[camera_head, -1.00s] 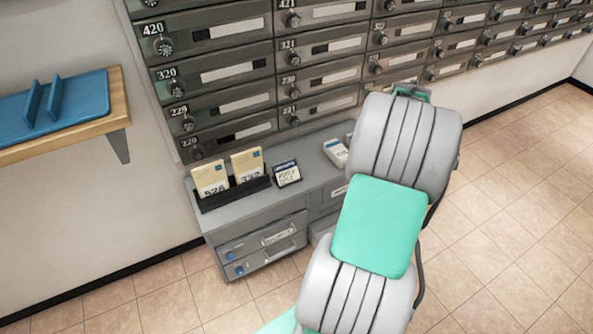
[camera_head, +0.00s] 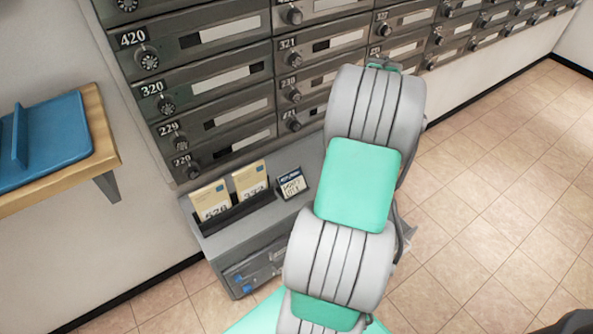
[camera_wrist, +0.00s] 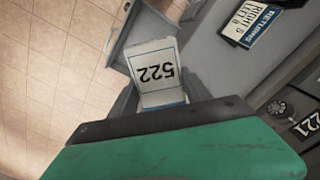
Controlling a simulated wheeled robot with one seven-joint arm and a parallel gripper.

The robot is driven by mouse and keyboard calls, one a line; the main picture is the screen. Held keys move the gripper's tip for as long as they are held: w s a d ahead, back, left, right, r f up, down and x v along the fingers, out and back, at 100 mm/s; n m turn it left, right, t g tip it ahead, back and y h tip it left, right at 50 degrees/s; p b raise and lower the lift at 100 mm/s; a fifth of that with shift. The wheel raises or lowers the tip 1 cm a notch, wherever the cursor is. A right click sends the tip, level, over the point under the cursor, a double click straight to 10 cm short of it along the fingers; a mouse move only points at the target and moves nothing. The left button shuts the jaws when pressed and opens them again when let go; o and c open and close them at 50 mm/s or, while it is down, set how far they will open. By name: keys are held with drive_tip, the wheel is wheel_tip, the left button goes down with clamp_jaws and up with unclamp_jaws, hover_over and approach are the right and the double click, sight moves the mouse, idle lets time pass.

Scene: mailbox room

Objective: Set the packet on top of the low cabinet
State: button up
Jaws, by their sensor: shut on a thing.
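The packet (camera_wrist: 155,70) is white with a blue edge and the number 522, upside down in the wrist view. My gripper (camera_wrist: 158,92) is shut on it, with a grey finger on each side. The low grey cabinet (camera_head: 235,236) stands under the mailboxes in the head view. Its top also shows in the wrist view (camera_wrist: 225,55), right of the packet. The packet appears over or in front of a pulled-out grey drawer (camera_wrist: 143,28); the height gap cannot be told. In the head view my arm hides the gripper, the packet and the cabinet's right part.
A black holder with numbered cards (camera_head: 215,202) and a small returns sign (camera_head: 291,184) stand on the cabinet top's left part. The sign shows in the wrist view (camera_wrist: 250,22). A wooden shelf with a blue tray (camera_head: 50,140) juts out at left. Tiled floor is open at right.

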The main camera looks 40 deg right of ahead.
drive_tip(key=w+a+f+b, duration=0.1)
drive_tip(key=w+f, duration=0.2)
drive_tip(key=w, duration=0.1)
drive_tip(key=w+a+f+b, duration=0.1)
drive_tip(key=w+f, duration=0.2)
drive_tip(key=w, duration=0.1)
drive_tip(key=w+a+f+b, duration=0.1)
drive_tip(key=w+f+b, duration=0.1)
drive_tip(key=w+f, duration=0.1)
drive_tip(key=shift+w+a, duration=0.35)
drive_tip(key=shift+w, duration=0.15)
drive_tip(key=shift+w+a+f+b, duration=0.1)
drive_tip(key=shift+w+f+b, duration=0.1)
drive_tip(key=shift+f+b, duration=0.55)
drive_tip(key=shift+w+f+b, duration=0.2)
drive_tip(key=shift+f, duration=0.95)
drive_tip(key=shift+f, duration=0.15)
drive_tip(key=o, duration=1.5)
